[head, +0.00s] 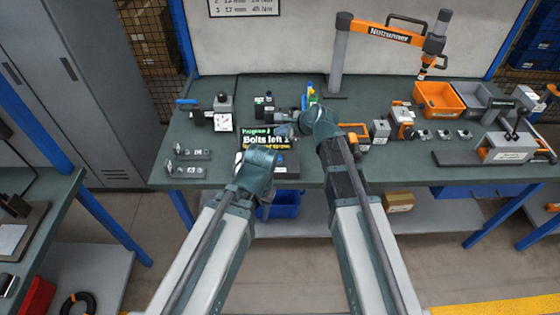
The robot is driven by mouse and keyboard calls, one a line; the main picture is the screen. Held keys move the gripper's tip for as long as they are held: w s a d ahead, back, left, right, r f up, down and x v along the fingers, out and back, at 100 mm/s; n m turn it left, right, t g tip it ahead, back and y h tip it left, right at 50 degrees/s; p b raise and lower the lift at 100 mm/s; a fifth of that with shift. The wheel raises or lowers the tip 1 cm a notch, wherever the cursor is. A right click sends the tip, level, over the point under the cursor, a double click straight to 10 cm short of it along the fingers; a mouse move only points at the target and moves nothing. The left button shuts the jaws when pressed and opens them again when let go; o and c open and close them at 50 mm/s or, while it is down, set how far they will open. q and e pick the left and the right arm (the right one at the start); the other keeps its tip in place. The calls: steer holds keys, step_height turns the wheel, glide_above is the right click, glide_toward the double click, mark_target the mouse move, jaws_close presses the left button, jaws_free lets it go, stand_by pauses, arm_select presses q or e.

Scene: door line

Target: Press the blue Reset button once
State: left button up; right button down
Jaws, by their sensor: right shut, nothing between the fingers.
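A black display (258,137) with green and white text, including "Bolts left 1", stands on the green workbench. A small dark box (289,162) sits at its lower right, partly behind my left arm. A small bluish spot shows on it, but I cannot tell for sure that it is the Reset button. My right gripper (284,130) is shut and empty, pointing left over the display's upper right part. My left gripper (268,207) hangs near the bench's front edge, seen from above. Its fingers are too dark to read.
A Nutrunner arm (390,33) stands at the back of the workbench (345,168). An orange bin (438,100) and a grey bin (477,100) are at the right. Fixtures (187,153) and a gauge (223,122) are left of the display. A blue bin (284,206) sits below.

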mark_target(280, 158)
steer(key=shift+f, duration=0.1)
step_height(280, 158, down, 9)
steer(key=b, duration=0.9)
stand_by(1.8)
steer(key=shift+f+b, duration=0.25)
steer(key=shift+b, duration=0.1)
steer(key=shift+f+b, duration=0.45)
steer(key=shift+f, duration=0.05)
stand_by(0.6)
steer(key=shift+r, duration=0.2)
steer(key=shift+r+p, duration=0.75)
steer(key=shift+p, duration=0.15)
